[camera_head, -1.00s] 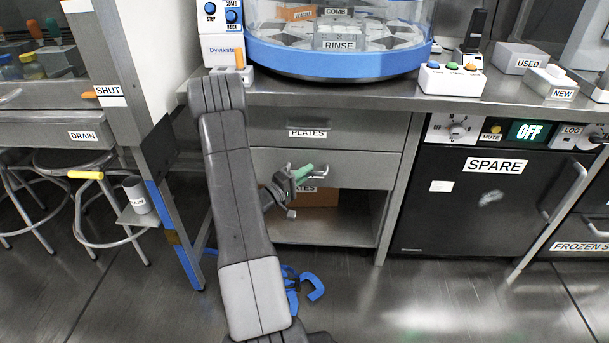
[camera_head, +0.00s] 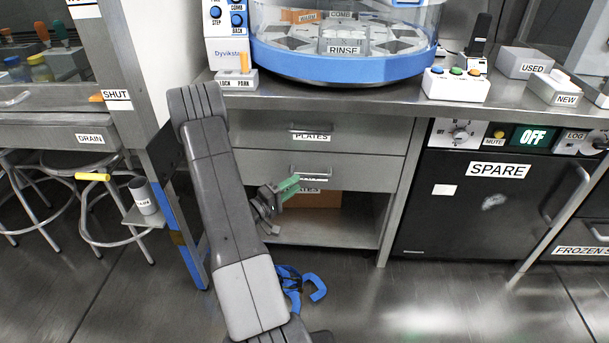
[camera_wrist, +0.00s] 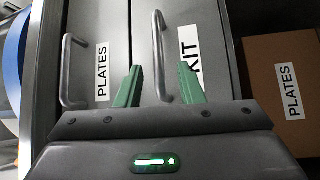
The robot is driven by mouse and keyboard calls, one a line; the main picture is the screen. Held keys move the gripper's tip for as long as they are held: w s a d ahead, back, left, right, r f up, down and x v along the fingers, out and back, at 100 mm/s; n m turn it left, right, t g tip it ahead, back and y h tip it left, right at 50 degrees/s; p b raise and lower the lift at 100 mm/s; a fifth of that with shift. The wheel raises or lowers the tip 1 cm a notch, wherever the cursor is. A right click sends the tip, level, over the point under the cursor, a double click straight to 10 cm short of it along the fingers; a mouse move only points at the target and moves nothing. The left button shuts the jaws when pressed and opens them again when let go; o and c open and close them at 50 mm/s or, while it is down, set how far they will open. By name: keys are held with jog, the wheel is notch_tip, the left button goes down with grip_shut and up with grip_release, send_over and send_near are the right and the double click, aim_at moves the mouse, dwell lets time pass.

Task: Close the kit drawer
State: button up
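The kit drawer (camera_head: 365,173) is the lower of two grey drawers under the counter. Its front looks flush or nearly flush with the drawer above. Its bar handle (camera_head: 311,173) is uncovered in the head view; the label below it is partly hidden by my gripper. In the wrist view, the KIT label (camera_wrist: 190,62) sits beside the handle (camera_wrist: 159,50). My gripper (camera_head: 290,187) is in front of the drawer, left of and below the handle. Its two green fingers (camera_wrist: 160,86) are apart with nothing held; the handle's near end appears between them. I cannot tell whether they touch.
The upper PLATES drawer (camera_head: 345,135) looks shut. A cardboard box (camera_head: 318,199) sits on the open shelf below. A blue-striped post (camera_head: 190,255) stands left of my arm, and a blue object (camera_head: 312,287) lies on the floor. Floor to the right is clear.

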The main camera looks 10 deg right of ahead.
aim_at(312, 177)
jog(key=r+p+v, duration=0.1)
jog(key=v, duration=0.6)
jog(key=shift+f, duration=0.5)
jog(key=b+x, duration=0.3)
jog(key=x, duration=1)
jog(key=shift+d, duration=0.35)
jog(key=shift+s+a+r+b, duration=0.1)
jog(key=shift+s+a+b, duration=0.1)
jog(key=shift+s, duration=0.3)
jog(key=shift+s+a+b, duration=0.1)
jog(key=shift+s+b, duration=0.05)
jog(key=shift+s, duration=0.35)
